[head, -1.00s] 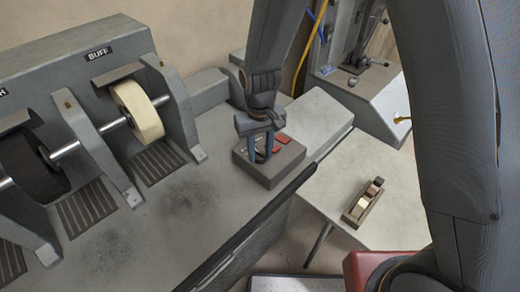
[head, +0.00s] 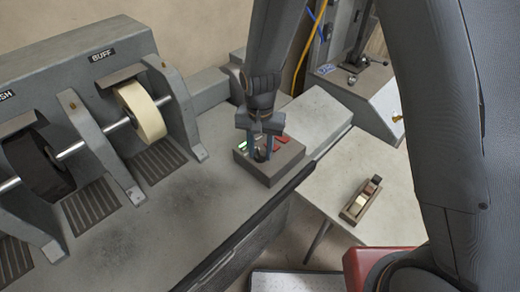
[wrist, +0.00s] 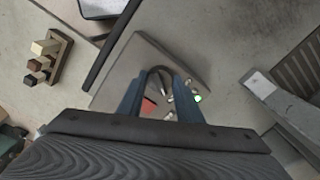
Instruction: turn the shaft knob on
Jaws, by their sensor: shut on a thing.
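A grey control box (head: 285,172) sits on the machine's bench top near its right end. My gripper (head: 261,153) reaches down to its top, with both fingers around the dark round shaft knob and shut on it. The knob is mostly hidden by the fingers. A small indicator (head: 243,145) glows green at the box's left, beside the fingers. In the wrist view, my gripper (wrist: 160,84) is over the box (wrist: 112,88), and the green light (wrist: 197,98) shows to the right.
A shaft with a cream buffing wheel (head: 143,112) and a dark wheel runs along the left, under a BUFF label (head: 102,56). A small holder with blocks (head: 357,205) lies on the pale table (head: 390,222) at right. The bench front is clear.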

